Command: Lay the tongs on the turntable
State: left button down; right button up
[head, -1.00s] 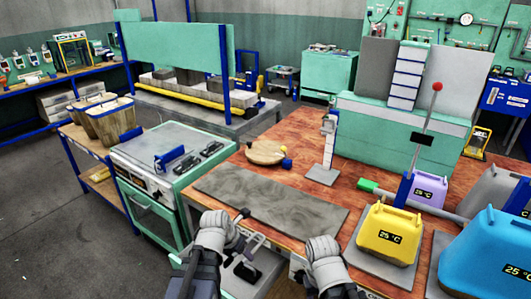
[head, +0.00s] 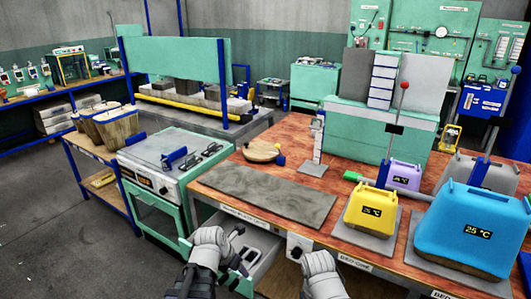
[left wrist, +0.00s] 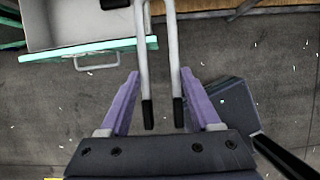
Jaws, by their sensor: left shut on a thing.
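The tongs (left wrist: 141,60) show in the left wrist view as two slim metal arms with black ends. My left gripper (left wrist: 160,78) has its purple fingers on either side of them and is shut on them. They hang over the floor beside an open drawer (left wrist: 85,50); their far end is cut off by the frame. My right gripper's jaws are out of view.
A grey slab (head: 262,193) lies between my arms and the turntable. The yellow press (head: 370,212) and blue press (head: 470,230) stand at the right. A pale upright stand (head: 315,145) is right of the turntable. The oven (head: 160,200) stands left of the bench.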

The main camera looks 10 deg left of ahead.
aim_at(252, 154)
jog(key=z, duration=2.35)
jog(key=k+j, duration=0.25)
jog(key=j, duration=0.3)
jog(key=k+j, duration=0.25)
jog(key=j, duration=0.35)
jog(key=k+j, duration=0.25)
jog(key=j, duration=0.3)
jog(key=k+j, duration=0.25)
jog(key=j, duration=0.35)
jog(key=k+j, duration=0.25)
jog(key=j, duration=0.3)
jog(key=k+j, duration=0.25)
jog(key=j, duration=0.35)
jog(key=k+j, duration=0.25)
jog(key=j, duration=0.3)
jog(key=k+j, duration=0.25)
jog(key=j, duration=0.35)
